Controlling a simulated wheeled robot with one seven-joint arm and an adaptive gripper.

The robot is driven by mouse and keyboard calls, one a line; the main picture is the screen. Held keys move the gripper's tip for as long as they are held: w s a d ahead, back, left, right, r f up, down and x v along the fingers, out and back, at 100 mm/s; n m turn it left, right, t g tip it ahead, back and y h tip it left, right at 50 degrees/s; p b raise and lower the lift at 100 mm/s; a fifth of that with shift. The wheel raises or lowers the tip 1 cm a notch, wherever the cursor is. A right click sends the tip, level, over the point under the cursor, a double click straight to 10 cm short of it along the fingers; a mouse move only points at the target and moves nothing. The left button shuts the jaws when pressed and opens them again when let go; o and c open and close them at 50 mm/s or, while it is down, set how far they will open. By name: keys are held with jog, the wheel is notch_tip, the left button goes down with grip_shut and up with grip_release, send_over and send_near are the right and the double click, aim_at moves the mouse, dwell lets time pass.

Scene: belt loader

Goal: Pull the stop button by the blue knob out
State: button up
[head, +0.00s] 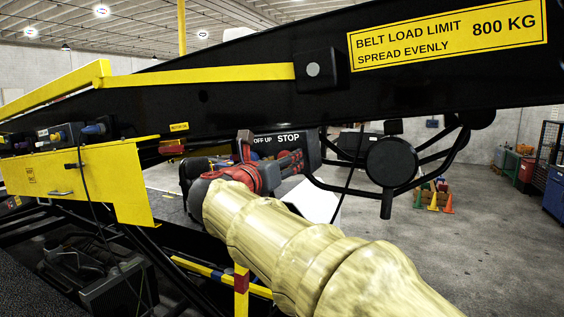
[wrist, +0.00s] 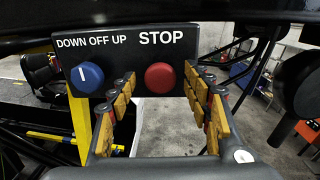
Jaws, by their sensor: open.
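The black control box (wrist: 128,62) hangs under the loader beam and carries the white words DOWN OFF UP and STOP. On it, in the wrist view, are a blue knob (wrist: 87,77) at the left with a white pointer mark nearly upright and a red stop button (wrist: 160,77) at the right. My gripper (wrist: 163,88) is open, with a finger on either side of the stop button in this view; I cannot tell whether they touch it. In the head view the box (head: 289,139) is partly behind my gripper (head: 285,160), which hides both controls.
The black beam (head: 220,92) with a yellow rail runs just above my arm. A yellow panel (head: 90,185) stands at the left. A round black part (head: 391,161) with bent bars is close to the right of the box. Cones (head: 433,201) stand farther back.

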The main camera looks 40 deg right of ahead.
jog(key=shift+a, duration=0.1)
jog(key=v, duration=1.2)
dwell(0.4)
